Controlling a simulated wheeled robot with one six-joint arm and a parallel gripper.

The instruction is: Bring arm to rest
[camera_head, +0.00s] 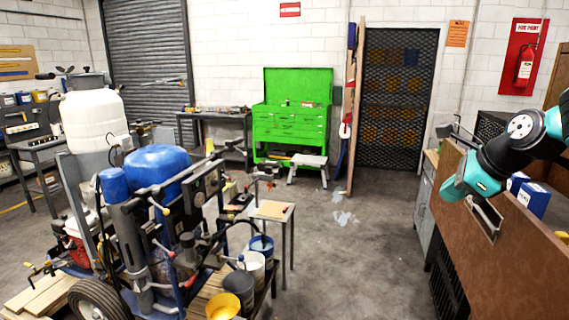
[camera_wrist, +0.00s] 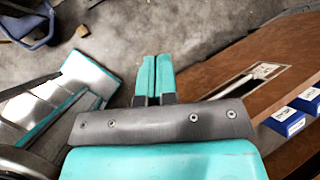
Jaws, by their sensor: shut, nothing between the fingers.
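My arm, teal and black, reaches in from the right edge in the head view, over a brown wooden cabinet (camera_head: 500,250). My gripper (camera_wrist: 154,60) shows in the wrist view with its two teal fingers together and nothing between them. Below the fingers in that view are a grey bracket and my teal wrist housing. In the head view the fingertips cannot be made out clearly.
A line striper (camera_head: 160,220) with a white tank and blue parts stands at the left. Blue boxes (camera_head: 533,197) sit near my arm. A green tool chest (camera_head: 292,115) stands at the back wall. The middle floor (camera_head: 340,260) is mostly clear.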

